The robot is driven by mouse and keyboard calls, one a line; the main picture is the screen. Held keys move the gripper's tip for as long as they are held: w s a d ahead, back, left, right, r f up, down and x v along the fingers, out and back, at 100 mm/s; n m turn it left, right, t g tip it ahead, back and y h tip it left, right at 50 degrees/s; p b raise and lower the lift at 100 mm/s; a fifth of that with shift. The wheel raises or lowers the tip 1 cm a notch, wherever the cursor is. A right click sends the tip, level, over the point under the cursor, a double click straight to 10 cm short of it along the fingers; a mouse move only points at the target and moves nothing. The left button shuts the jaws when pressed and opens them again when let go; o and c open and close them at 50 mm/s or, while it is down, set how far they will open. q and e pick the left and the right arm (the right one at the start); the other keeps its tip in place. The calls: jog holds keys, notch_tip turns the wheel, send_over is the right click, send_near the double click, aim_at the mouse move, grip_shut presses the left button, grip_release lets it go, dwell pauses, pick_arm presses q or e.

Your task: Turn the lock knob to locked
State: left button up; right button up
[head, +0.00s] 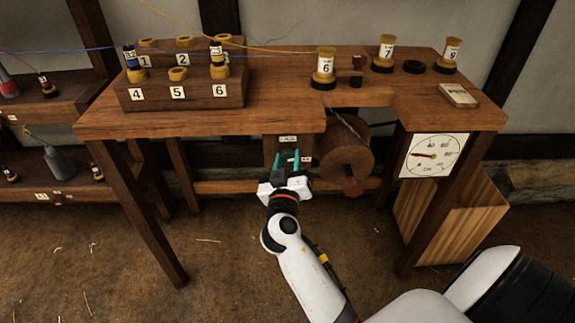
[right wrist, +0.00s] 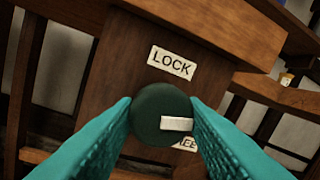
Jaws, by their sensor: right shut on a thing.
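The lock knob (right wrist: 150,108) is a dark green disc on a wooden panel, with a white pointer bar (right wrist: 177,124) towards its right edge in the right wrist view. The white LOCK label (right wrist: 172,62) is above the knob. A second label (right wrist: 188,144) at its lower right is partly hidden by a finger; its word is not fully readable. My right gripper (head: 290,158) is shut on the knob, one teal finger on each side. The pointer bar does not point at the LOCK label. In the head view the fingers largely hide the knob. My left gripper is not in view.
The panel hangs under the wooden bench (head: 285,97). A wooden reel (head: 345,150) is close to the right of my gripper. A dial (head: 433,155) and a wooden bin (head: 455,215) are further right. Spools and a numbered block (head: 180,105) stand on the bench.

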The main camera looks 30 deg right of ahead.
jog(key=shift+n+t, duration=0.3)
jog(key=shift+n, duration=0.8)
jog(key=shift+d+n, duration=0.1)
jog(key=shift+n, duration=1.9)
jog(key=shift+r+n+t+y, duration=0.1)
jog(key=shift+n+t+y, duration=0.25)
jog(key=shift+n, duration=0.65)
jog(key=n+t+y+p, duration=0.1)
jog(key=n+p, duration=0.1)
jog(key=n, duration=0.6)
jog(key=shift+s+r+p, duration=0.1)
jog(key=shift+p, duration=0.25)
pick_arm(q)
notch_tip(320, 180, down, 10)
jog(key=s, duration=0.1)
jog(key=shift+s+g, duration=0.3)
pick_arm(e)
jog(key=shift+d+n, duration=0.1)
jog(key=shift+n, duration=0.7)
jog(key=o, duration=1)
jog(key=shift+c, duration=0.2)
